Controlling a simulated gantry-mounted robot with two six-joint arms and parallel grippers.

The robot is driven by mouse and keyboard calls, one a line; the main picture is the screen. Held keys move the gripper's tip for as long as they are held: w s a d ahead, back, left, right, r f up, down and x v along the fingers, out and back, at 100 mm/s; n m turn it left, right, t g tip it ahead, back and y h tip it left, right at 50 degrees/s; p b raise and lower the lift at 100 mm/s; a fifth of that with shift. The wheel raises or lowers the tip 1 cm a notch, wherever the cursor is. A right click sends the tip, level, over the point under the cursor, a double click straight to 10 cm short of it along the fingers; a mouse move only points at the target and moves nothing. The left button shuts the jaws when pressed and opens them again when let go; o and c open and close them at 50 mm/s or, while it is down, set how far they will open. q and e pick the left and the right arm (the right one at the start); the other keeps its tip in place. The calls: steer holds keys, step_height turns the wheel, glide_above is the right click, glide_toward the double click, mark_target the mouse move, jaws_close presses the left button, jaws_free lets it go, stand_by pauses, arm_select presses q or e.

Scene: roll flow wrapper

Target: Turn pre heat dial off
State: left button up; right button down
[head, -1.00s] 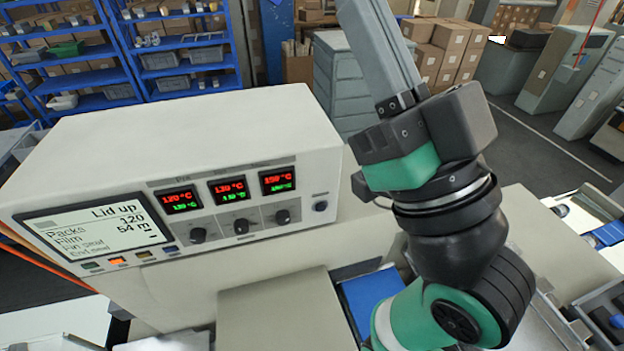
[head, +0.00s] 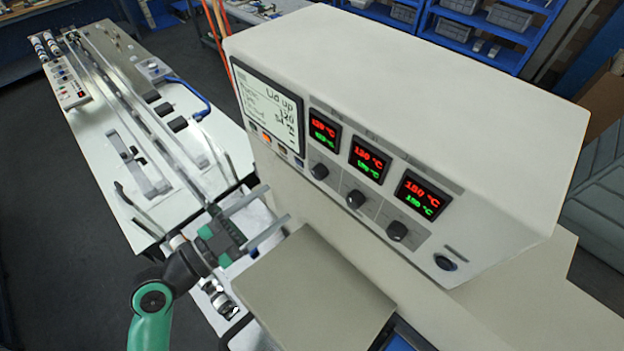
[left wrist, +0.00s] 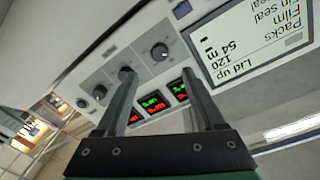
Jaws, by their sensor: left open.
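The wrapper's cream control box (head: 440,110) has a row of three black dials: a left dial (head: 319,171), a middle dial (head: 355,199) and a right dial (head: 397,230). Their labels are too small to read, so I cannot tell which is pre heat. My left gripper (head: 278,201) is open and empty, in front of and below the left end of the panel. The left wrist view shows the left dial (left wrist: 160,51) between the open fingers (left wrist: 160,75), apart from them. One finger overlaps the middle dial (left wrist: 126,74) there. My right gripper is out of view.
Lit red and green temperature displays (head: 366,160) sit above the dials, and a text screen (head: 268,105) at their left. A dark round button (head: 445,262) is at the panel's right end. A flat beige cover (head: 315,290) lies below the panel. A conveyor (head: 135,125) runs at left.

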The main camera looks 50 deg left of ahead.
mark_target(315, 175)
arm_select(q)
steer(key=w, duration=0.5)
steer(key=w+p, duration=0.1)
steer(key=w, duration=0.4)
steer(key=shift+d+r, duration=0.15)
steer(key=shift+w, duration=0.3)
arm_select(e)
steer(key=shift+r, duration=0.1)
arm_select(q)
jaws_close()
